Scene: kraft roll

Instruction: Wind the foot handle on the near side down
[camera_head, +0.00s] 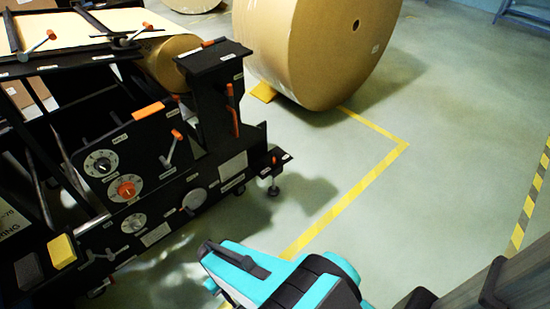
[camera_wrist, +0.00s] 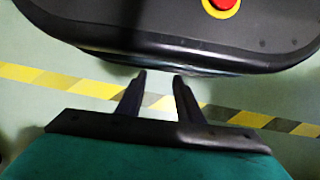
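The black machine (camera_head: 215,125) stands on the left in the head view. At its right end a levelling foot (camera_head: 272,189) hangs under a small black bracket and reaches the floor. Which foot handle is the near one I cannot tell for sure. In the wrist view my gripper (camera_wrist: 160,88) is open and empty, its two black fingers apart above the floor. The machine is not recognisable there. In the head view my teal and black arm shows at the bottom, well apart from the foot.
A large brown paper roll (camera_head: 315,55) stands behind the machine, with a yellow wedge (camera_head: 263,92) at its base. A yellow floor line (camera_head: 350,195) runs beside the machine. Striped tape (camera_head: 530,205) lies at the right. The floor between is clear.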

